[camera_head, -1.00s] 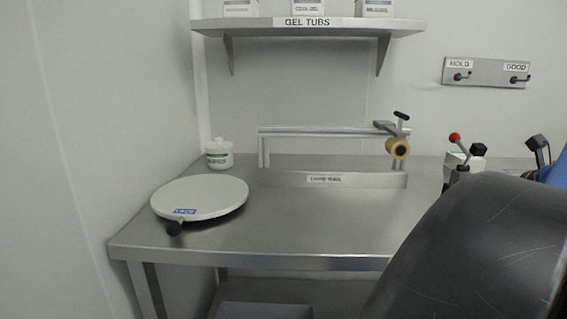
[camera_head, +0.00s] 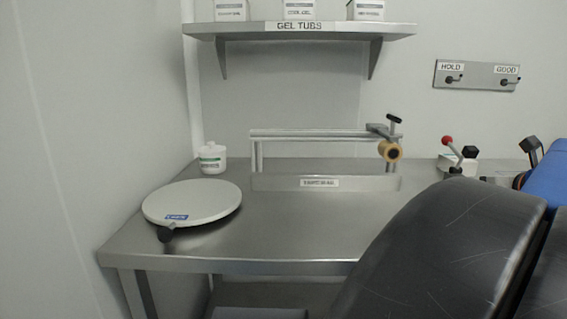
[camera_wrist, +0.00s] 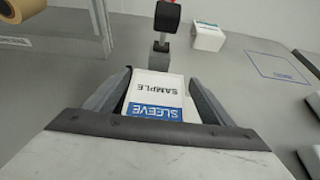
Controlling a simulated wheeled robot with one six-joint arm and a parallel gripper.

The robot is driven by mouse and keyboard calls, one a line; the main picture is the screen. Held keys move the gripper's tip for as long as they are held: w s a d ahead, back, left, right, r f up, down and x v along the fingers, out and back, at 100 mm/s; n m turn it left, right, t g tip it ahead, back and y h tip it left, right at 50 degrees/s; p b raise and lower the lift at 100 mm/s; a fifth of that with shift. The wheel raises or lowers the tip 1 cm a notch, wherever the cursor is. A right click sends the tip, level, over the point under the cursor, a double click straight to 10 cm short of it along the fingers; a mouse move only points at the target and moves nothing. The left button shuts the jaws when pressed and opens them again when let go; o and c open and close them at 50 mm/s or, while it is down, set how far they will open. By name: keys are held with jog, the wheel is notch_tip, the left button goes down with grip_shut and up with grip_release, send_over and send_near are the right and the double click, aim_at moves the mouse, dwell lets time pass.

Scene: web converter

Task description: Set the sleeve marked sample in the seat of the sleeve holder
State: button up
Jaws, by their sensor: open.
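The sleeve (camera_wrist: 157,88), a white piece with a blue band reading SLEEVE and the word SAMPLE, shows upside down in the wrist view. It lies between the two fingers of my gripper (camera_wrist: 157,82), which is open, with a finger on either side. Whether a finger touches it, I cannot tell. A black-knobbed lever (camera_wrist: 166,18) on a grey post stands just beyond it. I cannot make out the sleeve holder or its seat for certain. My gripper is not visible in the head view, where my own dark arm part covers the lower right.
A steel table (camera_head: 290,225) carries a round white turntable (camera_head: 192,203), a white tub (camera_head: 212,158) and a rail with a tan roll (camera_head: 390,151). A red-knobbed lever (camera_head: 448,141) stands at the right. A white block (camera_wrist: 208,37) and a blue outlined square (camera_wrist: 278,68) lie beyond the fingers.

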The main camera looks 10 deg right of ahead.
jog(key=v, duration=1.1)
jog(key=shift+s+a+r, duration=0.2)
jog(key=shift+s+r, duration=0.1)
dwell(0.4)
